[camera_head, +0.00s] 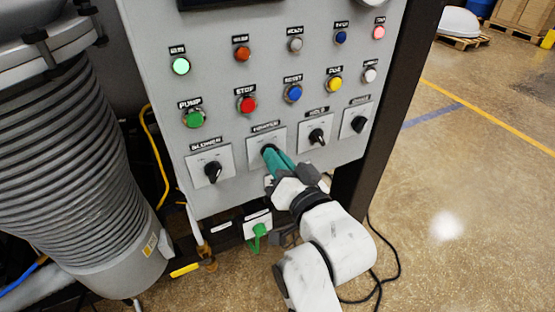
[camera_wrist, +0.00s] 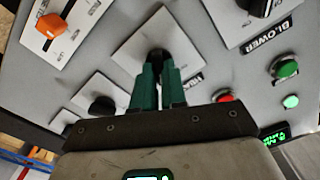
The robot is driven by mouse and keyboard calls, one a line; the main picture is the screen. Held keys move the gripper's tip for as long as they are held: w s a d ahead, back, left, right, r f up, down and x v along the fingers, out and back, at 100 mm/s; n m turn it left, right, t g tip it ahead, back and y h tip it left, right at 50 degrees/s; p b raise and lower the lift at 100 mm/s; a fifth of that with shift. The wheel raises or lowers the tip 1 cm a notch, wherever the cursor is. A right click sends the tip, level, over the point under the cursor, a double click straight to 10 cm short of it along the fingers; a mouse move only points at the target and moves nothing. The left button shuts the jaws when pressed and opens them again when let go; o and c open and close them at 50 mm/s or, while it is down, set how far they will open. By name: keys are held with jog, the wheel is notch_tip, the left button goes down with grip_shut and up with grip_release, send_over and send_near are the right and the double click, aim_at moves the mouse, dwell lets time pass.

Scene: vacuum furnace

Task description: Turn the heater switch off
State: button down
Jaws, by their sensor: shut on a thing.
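The heater switch (camera_wrist: 157,54) is a black rotary knob on a pale square plate (camera_head: 254,145) in the lower row of the grey control panel. My gripper (camera_head: 268,152) reaches it from below right, and its teal fingers cover most of the knob in the head view. In the wrist view my gripper (camera_wrist: 160,68) has both teal fingers closed on the knob, one on each side. The knob's exact pointing direction and the plate's markings are hidden by the fingers.
The blower switch (camera_head: 213,172) is left of the heater switch, and the hold switch (camera_head: 316,136) is right of it. Lit and coloured buttons, including a red stop button (camera_head: 247,104), sit above. A ribbed grey hose (camera_head: 85,165) stands at left. Open floor (camera_head: 460,180) lies right.

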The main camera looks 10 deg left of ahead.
dwell(0.3)
jog(key=n+b, duration=0.2)
jog(key=n, duration=0.9)
jog(key=shift+s+a+n+b, duration=0.1)
jog(key=shift+a+n+b, duration=0.05)
jog(key=shift+n+b, duration=0.15)
jog(key=shift+n, duration=0.3)
jog(key=c, duration=1.2)
grip_release()
jog(key=b+v, duration=0.1)
jog(key=v, duration=1)
jog(key=shift+f, duration=0.15)
